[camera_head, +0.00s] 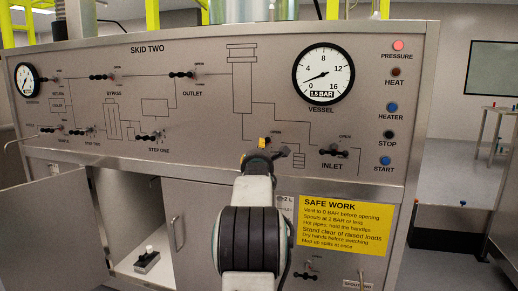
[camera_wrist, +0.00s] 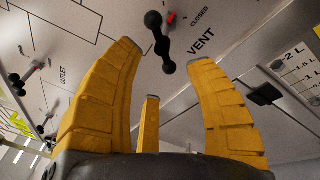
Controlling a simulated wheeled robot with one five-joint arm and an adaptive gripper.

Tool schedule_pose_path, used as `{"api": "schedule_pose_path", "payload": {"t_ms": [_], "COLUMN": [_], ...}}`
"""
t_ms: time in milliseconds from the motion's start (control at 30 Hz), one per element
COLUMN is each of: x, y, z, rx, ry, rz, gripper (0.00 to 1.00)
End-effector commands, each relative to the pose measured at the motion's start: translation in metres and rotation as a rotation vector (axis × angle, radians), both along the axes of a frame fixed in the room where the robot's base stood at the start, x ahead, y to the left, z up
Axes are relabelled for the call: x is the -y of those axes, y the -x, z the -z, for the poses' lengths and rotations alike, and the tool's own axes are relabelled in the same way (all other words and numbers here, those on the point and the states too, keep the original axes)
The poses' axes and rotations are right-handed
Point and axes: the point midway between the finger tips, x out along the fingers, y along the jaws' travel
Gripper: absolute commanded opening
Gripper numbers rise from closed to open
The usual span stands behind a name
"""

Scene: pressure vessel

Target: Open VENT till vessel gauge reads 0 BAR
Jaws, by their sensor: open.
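The VESSEL gauge (camera_head: 323,73) is at the upper right of the panel in the head view; its small display reads 1.5 BAR and its needle points low on the scale. The VENT handle (camera_wrist: 160,42), a black bar with ball ends, shows in the wrist view, beyond my fingertips, with a red tip near the word CLOSED. My gripper (camera_wrist: 162,72) is open, its yellow fingers spread below the handle with nothing between them. In the head view my gripper (camera_head: 262,143) is in front of the panel's lower middle and mostly hides the VENT handle.
The INLET handle (camera_head: 333,151) is close on the right, and the OUTLET handle (camera_head: 183,74) is up to the left. A yellow SAFE WORK sign (camera_head: 344,225) is below the panel. A cabinet door stands open at lower left, with a small switch box (camera_head: 147,260) inside.

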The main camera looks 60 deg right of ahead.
Motion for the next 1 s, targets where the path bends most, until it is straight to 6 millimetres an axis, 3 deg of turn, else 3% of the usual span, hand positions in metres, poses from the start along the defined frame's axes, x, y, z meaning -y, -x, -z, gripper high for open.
{"api": "schedule_pose_path", "payload": {"t_ms": [1000], "x": [0.061], "y": [-0.035], "z": [-0.001], "rx": [-0.037], "ry": [0.021], "rz": [0.000], "gripper": [0.49]}}
